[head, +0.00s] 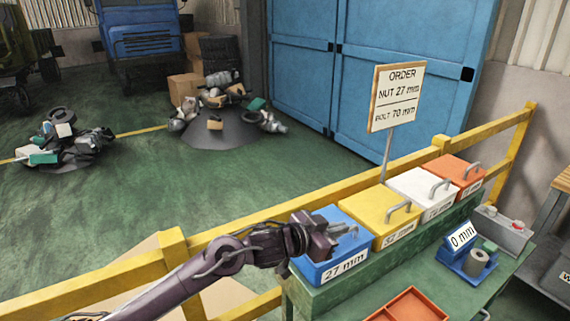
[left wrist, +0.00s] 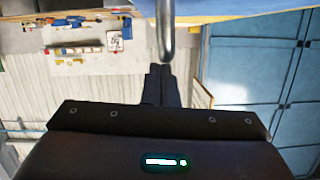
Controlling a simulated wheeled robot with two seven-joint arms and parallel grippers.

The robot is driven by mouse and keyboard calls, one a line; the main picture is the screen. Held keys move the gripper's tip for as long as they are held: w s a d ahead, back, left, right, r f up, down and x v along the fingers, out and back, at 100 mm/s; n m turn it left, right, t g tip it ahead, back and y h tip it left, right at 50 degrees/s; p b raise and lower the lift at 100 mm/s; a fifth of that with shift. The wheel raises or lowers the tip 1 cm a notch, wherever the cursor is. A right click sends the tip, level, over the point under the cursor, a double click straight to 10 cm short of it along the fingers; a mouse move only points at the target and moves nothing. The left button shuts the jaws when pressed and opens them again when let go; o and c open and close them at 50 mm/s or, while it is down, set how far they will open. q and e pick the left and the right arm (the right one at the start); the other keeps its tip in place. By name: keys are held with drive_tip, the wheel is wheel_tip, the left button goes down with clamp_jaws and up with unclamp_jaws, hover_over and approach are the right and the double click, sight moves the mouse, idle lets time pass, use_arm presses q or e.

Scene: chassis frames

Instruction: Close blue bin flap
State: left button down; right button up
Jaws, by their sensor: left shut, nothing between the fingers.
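The blue bin (head: 343,268), labelled 27 mm, is the nearest of the row of bins on the green bench. Its blue flap (head: 357,243) looks down and roughly level, but my gripper hides much of it. My left gripper (head: 338,232) is over the flap, at its grey handle, with its fingers shut and empty. In the left wrist view the shut fingertips (left wrist: 161,72) are close to the metal handle (left wrist: 165,32); I cannot tell if they touch. My right gripper is not in view.
Yellow (head: 377,212), white (head: 424,190) and orange (head: 458,172) bins, lids down, continue the row. A yellow railing (head: 235,235) runs behind. The order sign (head: 397,97) stands at the back.

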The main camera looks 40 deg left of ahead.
use_arm(q)
drive_tip(key=shift+s+d+f, duration=0.1)
drive_tip(key=shift+d+f, duration=0.15)
drive_tip(key=shift+f, duration=0.35)
